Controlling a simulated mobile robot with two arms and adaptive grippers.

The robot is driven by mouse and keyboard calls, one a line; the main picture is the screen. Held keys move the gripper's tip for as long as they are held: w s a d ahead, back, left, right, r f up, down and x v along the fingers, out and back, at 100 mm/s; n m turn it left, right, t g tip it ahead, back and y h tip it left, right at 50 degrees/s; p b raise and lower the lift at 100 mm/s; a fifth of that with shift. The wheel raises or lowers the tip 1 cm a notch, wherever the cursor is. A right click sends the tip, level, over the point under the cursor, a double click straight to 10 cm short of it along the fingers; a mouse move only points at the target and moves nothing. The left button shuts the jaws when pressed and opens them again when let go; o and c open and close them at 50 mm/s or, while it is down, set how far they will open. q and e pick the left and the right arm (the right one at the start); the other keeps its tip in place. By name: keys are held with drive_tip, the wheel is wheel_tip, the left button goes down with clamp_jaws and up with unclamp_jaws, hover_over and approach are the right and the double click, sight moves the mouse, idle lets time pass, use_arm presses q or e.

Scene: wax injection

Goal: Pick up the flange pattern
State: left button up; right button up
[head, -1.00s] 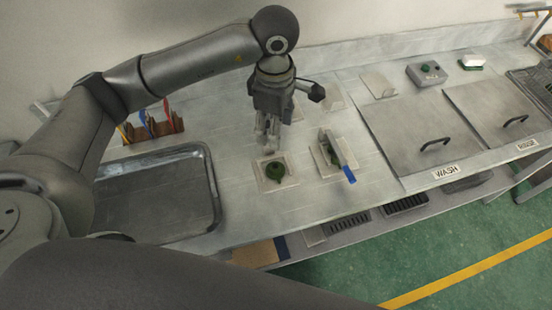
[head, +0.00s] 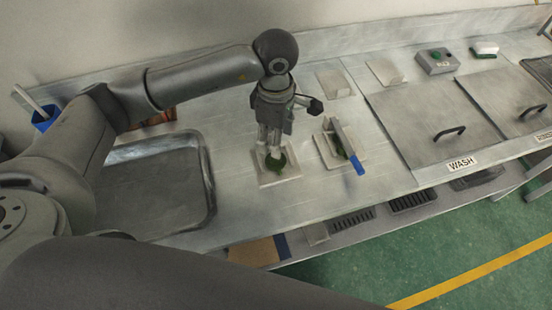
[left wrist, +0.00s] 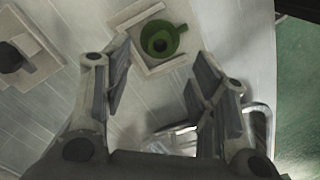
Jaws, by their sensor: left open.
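The green flange pattern (head: 276,164), a round piece, sits on a pale square plate (head: 290,181) on the metal worktop. In the left wrist view the flange pattern (left wrist: 171,33) shows a dark round centre and a small side tab. My left gripper (head: 272,151) points down, with its fingertips at or just above the pattern and partly covering it. In the left wrist view the left gripper's fingers (left wrist: 158,80) are spread, with nothing between them. The pattern lies ahead of the gap, and I cannot tell whether a finger touches it. My right gripper is not in view.
An empty metal tray (head: 165,190) is at left. Lidded stations, one labelled WASH (head: 461,163), stand further right. Bare worktop (head: 230,165) lies between tray and plate.

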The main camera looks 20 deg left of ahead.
sight(277, 162)
use_arm(q)
wheel_tip(277, 162, down, 2)
drive_tip(key=shift+f, duration=0.1)
drive_tip(key=shift+f+p, duration=0.5)
drive_tip(key=shift+p, duration=0.05)
wheel_tip(277, 162, down, 3)
drive_tip(key=shift+f+p, duration=0.2)
drive_tip(key=shift+p, duration=0.6)
drive_tip(key=shift+f, duration=0.55)
drive_tip(key=c, duration=1)
